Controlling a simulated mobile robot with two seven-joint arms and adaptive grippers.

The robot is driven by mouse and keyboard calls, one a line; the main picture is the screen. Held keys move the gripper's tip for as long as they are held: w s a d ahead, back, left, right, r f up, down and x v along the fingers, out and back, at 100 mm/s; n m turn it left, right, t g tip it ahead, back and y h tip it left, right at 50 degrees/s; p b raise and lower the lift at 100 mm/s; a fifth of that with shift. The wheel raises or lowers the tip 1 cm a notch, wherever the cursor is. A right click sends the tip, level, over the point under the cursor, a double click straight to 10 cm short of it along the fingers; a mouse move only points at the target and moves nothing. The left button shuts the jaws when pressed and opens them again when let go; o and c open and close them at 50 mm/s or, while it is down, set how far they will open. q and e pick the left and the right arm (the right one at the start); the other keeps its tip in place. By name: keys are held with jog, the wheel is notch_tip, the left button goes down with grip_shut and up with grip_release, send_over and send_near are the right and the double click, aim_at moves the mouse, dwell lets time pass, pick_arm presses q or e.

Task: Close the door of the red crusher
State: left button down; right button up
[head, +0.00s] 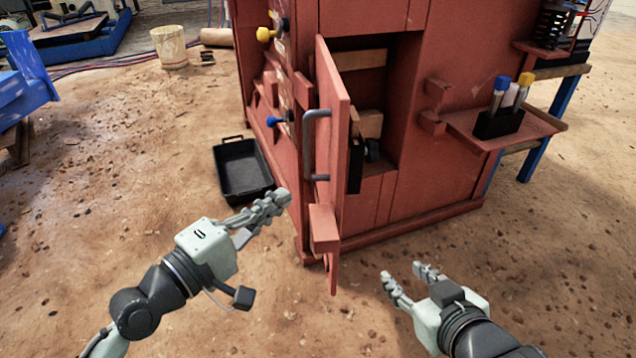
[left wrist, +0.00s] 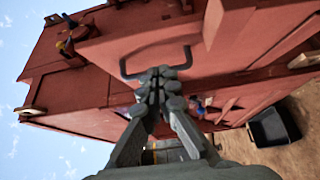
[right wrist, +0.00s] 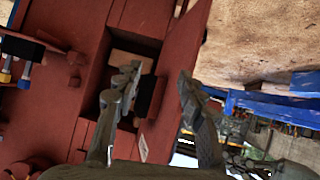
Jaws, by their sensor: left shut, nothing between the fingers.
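The red crusher (head: 450,120) stands in the middle of the head view. Its red door (head: 336,130) is swung open and points toward me, with a grey bar handle (head: 309,145) on its left face. The opening behind it shows wooden blocks and dark parts. My left gripper (head: 275,203) is shut and empty, left of the door and lower than the handle. The handle (left wrist: 157,50) also shows in the left wrist view beyond the fingertips. My right gripper (head: 408,275) is open and empty, right of the door's lower edge; the right wrist view shows its spread fingers (right wrist: 158,85).
A black open bin (head: 240,172) lies on the dirt floor left of the crusher. A red side shelf (head: 500,130) with a black holder of bottles juts out at the right. A bucket (head: 170,47) stands at the back left. The floor in front is clear.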

aim_at(334, 174)
pick_arm(q)
jog(key=w+d, duration=0.1)
jog(key=d, duration=0.1)
jog(key=w+d, duration=0.1)
jog(key=d, duration=0.1)
jog(key=w+d, duration=0.1)
jog(key=d, duration=0.1)
jog(key=shift+w, duration=0.3)
jog(key=shift+d, duration=0.5)
pick_arm(e)
jog(key=shift+s+d+f+g+h, duration=0.4)
jog(key=shift+s+d+f+g, duration=0.3)
jog(key=shift+d+f, duration=0.3)
